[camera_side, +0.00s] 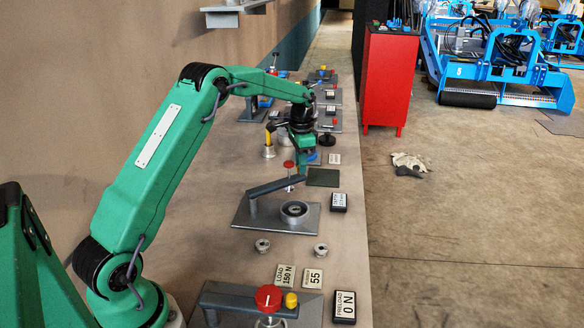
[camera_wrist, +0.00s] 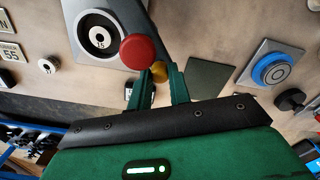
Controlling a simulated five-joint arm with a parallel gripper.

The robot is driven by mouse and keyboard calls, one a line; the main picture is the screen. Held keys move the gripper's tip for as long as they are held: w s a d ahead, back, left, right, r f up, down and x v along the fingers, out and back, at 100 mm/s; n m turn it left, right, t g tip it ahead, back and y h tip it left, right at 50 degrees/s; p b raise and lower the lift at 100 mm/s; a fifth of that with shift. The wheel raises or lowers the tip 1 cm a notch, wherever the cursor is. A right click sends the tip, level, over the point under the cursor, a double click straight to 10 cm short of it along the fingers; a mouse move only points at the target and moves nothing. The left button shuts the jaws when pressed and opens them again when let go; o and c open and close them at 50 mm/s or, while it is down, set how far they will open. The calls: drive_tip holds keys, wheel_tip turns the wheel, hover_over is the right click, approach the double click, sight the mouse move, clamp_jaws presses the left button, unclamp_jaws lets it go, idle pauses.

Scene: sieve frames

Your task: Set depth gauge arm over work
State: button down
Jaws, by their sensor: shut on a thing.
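The depth gauge arm is a grey bar (camera_side: 275,187) pivoted on a post at the left of a grey base plate (camera_side: 268,222), with a red knob (camera_side: 289,165) near its free end. The red knob also shows in the wrist view (camera_wrist: 138,52). The work, a round piece marked 15 (camera_wrist: 100,43), sits in a ring (camera_side: 295,210) on the plate. The bar's free end is beside the ring, on its far side. My gripper (camera_side: 304,170) is at that end; in the wrist view its fingers (camera_wrist: 161,82) are shut on a yellow knob (camera_wrist: 159,71), which is partly hidden.
A similar station with a red knob (camera_side: 268,297) stands nearer. Small metal pieces (camera_side: 262,245) and label cards (camera_side: 285,279) lie between. A dark green pad (camera_wrist: 210,78) and a blue ring (camera_wrist: 272,70) on a plate lie beyond. A display box (camera_side: 339,201) stands near the bench edge.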

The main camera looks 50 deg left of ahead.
drive_tip(key=s+d+m, duration=0.4)
drive_tip(key=d+m, duration=0.3)
drive_tip(key=d, duration=0.2)
drive_tip(key=shift+s+d+m, duration=0.2)
drive_tip(key=shift+d+m, duration=0.1)
drive_tip(key=shift+r, duration=0.1)
drive_tip(key=c, duration=1.3)
unclamp_jaws()
wheel_tip(320, 180, up, 8)
